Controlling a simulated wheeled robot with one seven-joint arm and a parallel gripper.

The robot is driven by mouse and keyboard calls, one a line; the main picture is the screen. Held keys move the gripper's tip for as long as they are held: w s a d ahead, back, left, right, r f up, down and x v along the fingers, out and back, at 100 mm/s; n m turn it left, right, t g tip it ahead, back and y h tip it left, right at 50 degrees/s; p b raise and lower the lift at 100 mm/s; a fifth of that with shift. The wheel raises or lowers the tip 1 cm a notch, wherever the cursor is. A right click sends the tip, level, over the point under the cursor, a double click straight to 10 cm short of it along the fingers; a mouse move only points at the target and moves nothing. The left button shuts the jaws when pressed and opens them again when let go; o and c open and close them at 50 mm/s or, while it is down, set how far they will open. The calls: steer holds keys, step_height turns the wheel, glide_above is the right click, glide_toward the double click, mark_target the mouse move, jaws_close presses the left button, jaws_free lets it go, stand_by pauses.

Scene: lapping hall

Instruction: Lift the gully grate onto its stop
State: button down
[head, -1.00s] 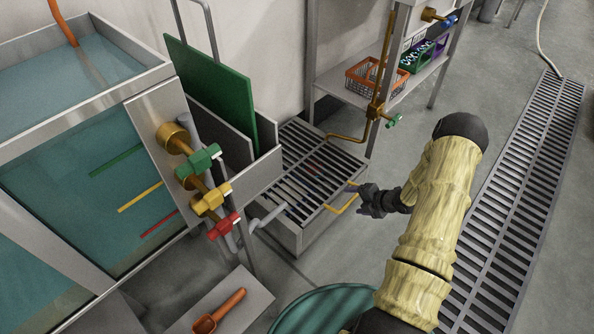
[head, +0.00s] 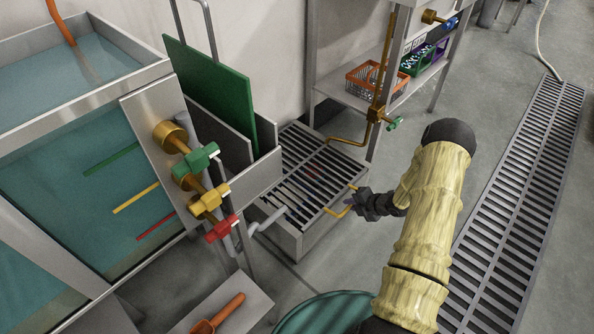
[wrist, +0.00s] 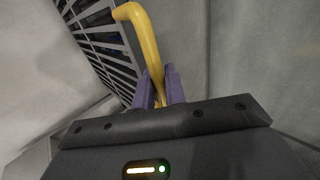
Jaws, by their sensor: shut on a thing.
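The gully grate (head: 310,165) is a grey barred cover lying on top of a box-shaped metal gully (head: 315,236) beside the tank. It looks flat in the head view, and its bars also show in the wrist view (wrist: 100,30). A yellow handle (head: 338,211) is at the grate's near right edge. My gripper (head: 357,203) is at this handle. In the wrist view, my gripper's purple fingers (wrist: 160,88) are shut on the yellow handle (wrist: 143,35). I cannot make out the stop.
A green board (head: 212,95) stands in a metal holder left of the grate. Coloured valves (head: 208,202) and a grey pipe (head: 262,222) are close at the near left. A brass pipe with a green tap (head: 393,122) stands behind. Floor to the right is clear.

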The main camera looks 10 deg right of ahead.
steer(key=r+p, duration=0.1)
steer(key=r, duration=0.1)
steer(key=r+p, duration=0.1)
steer(key=p, duration=0.1)
steer(key=r+p, duration=0.1)
steer(key=r, duration=0.1)
steer(key=shift+w+a+r, duration=0.2)
steer(key=shift+w+r, duration=0.1)
steer(key=shift+r, duration=0.05)
steer(key=shift+w+a+r+p, duration=0.1)
steer(key=shift+w+r+p, duration=0.05)
steer(key=shift+r+p, duration=0.7)
steer(key=shift+w+a+r+p, duration=0.15)
steer(key=shift+r+p, duration=0.45)
steer(key=shift+r, duration=0.35)
steer(key=shift+w+a+r+p, duration=0.1)
steer(key=shift+w+r+p, duration=0.05)
steer(key=shift+r+p, duration=0.7)
steer(key=r+p, duration=0.1)
steer(key=w+r+p, duration=0.1)
steer(key=r, duration=0.1)
steer(key=a+r+p, duration=0.1)
steer(key=r, duration=0.1)
steer(key=shift+w+r+p, duration=0.15)
steer(key=shift+w+p, duration=0.1)
steer(key=shift+p, duration=0.1)
